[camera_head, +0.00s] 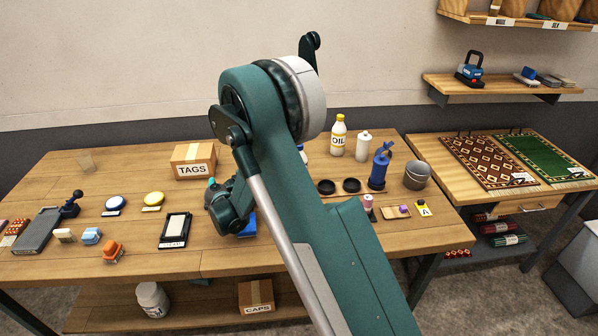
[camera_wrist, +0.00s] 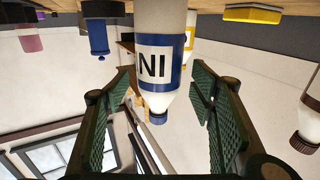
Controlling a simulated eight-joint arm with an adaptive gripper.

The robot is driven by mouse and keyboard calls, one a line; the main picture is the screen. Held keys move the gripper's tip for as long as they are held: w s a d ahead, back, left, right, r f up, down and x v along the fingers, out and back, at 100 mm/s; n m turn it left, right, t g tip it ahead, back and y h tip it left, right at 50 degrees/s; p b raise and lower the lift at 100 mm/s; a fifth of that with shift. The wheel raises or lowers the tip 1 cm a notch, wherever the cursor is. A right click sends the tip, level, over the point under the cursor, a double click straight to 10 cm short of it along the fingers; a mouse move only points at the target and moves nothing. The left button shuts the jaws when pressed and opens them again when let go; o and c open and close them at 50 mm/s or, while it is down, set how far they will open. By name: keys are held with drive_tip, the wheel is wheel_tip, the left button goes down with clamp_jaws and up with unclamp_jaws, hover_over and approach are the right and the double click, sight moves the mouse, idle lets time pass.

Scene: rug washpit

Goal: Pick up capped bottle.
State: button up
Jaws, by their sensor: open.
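The wrist view shows the scene upside down. A capped bottle (camera_wrist: 158,75) with a white body, a blue label reading "NI" and a blue cap is in its middle. My gripper (camera_wrist: 163,82) is open, with one green-padded finger on each side of the bottle's capped end. Gaps show on both sides, and no finger touches it. I cannot tell how deep it sits between the fingers.
A yellow-labelled OIL bottle (camera_head: 338,137) and a plain white bottle (camera_head: 363,147) stand nearby. A blue tool (camera_head: 379,167), dark round dishes (camera_head: 351,185) and a grey bucket (camera_head: 416,175) are to the right. A TAGS box (camera_head: 193,165) stands to the left.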

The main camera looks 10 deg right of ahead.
drive_tip(key=x, duration=0.2)
drive_tip(key=shift+w+d+r, duration=0.1)
drive_tip(key=shift+d+r, duration=0.05)
drive_tip(key=shift+d, duration=0.2)
drive_tip(key=c, duration=1.3)
drive_tip(key=shift+r, duration=0.15)
drive_tip(key=shift+r+p, duration=1.05)
drive_tip(key=shift+r, duration=3.85)
